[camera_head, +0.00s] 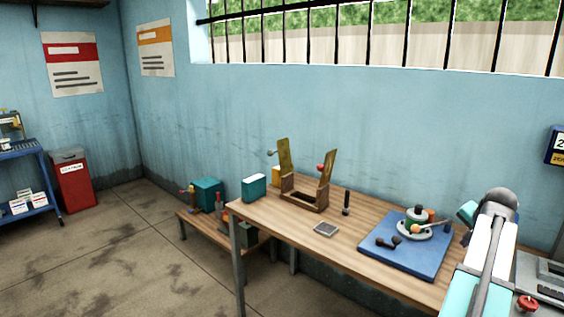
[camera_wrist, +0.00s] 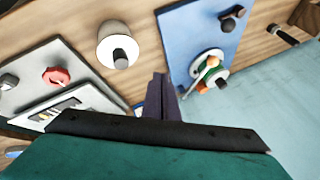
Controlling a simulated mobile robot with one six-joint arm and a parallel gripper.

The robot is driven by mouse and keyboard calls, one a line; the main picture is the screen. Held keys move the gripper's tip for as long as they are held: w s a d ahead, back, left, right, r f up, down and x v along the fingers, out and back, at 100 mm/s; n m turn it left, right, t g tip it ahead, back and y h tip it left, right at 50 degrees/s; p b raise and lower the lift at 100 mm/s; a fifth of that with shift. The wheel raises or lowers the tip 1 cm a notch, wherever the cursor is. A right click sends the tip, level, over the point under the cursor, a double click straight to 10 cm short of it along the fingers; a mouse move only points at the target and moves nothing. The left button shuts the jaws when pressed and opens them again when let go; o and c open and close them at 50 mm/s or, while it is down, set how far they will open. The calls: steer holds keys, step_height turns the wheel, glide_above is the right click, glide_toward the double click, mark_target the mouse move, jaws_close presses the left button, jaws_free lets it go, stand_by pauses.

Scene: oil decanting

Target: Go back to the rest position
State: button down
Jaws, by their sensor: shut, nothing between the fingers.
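My gripper (camera_wrist: 160,82) shows in the wrist view with its dark fingers together and nothing between them. It hangs over the wooden table, beside the edge of the blue mat. In the head view my arm rises at the right and hides part of the table; the fingers cannot be made out there. The blue mat (camera_head: 376,253) lies on the table (camera_head: 283,233). On it stand a white round dish (camera_head: 428,232) with green and orange parts and a dark two-knobbed piece (camera_head: 389,242). The dish also shows in the wrist view (camera_wrist: 221,73).
A wooden stand (camera_head: 303,203) with two upright arms, a teal box (camera_head: 254,187), a grey pad (camera_head: 325,229) and a dark upright tool (camera_head: 346,203) are on the table. A grey unit with a red knob (camera_wrist: 57,76) and a white cylinder (camera_wrist: 113,34) are near my gripper.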

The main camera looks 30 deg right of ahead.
steer(key=w+a+f+n+y, duration=0.2)
steer(key=w+a+f+n, duration=0.1)
steer(key=w+a+f, duration=0.75)
steer(key=w+a+f+n+y, duration=0.1)
steer(key=w+a+f+n, duration=0.3)
steer(key=w+a+f, duration=0.65)
steer(key=a+f+n+g+y, duration=0.15)
steer(key=a+f, duration=0.25)
steer(key=a, duration=0.7)
steer(key=a+f+n+g, duration=0.1)
steer(key=a+f+n, duration=0.25)
steer(key=a, duration=0.75)
steer(key=a+f+n+g+y, duration=0.15)
steer(key=a+f, duration=0.25)
steer(key=a, duration=0.8)
steer(key=s+a+f+n+h, duration=0.1)
steer(key=s+a+f+n, duration=0.15)
steer(key=a, duration=0.45)
steer(key=s+a+f+n, duration=0.2)
steer(key=a+f+n, duration=0.15)
steer(key=a, duration=0.25)
steer(key=s+f+g, duration=0.3)
steer(key=s+f, duration=0.6)
steer(key=s, duration=0.4)
steer(key=s+f+g, duration=0.3)
steer(key=s+f, duration=0.6)
steer(key=s, duration=0.4)
steer(key=shift+s+f+m, duration=0.15)
steer(key=shift+f+m, duration=0.2)
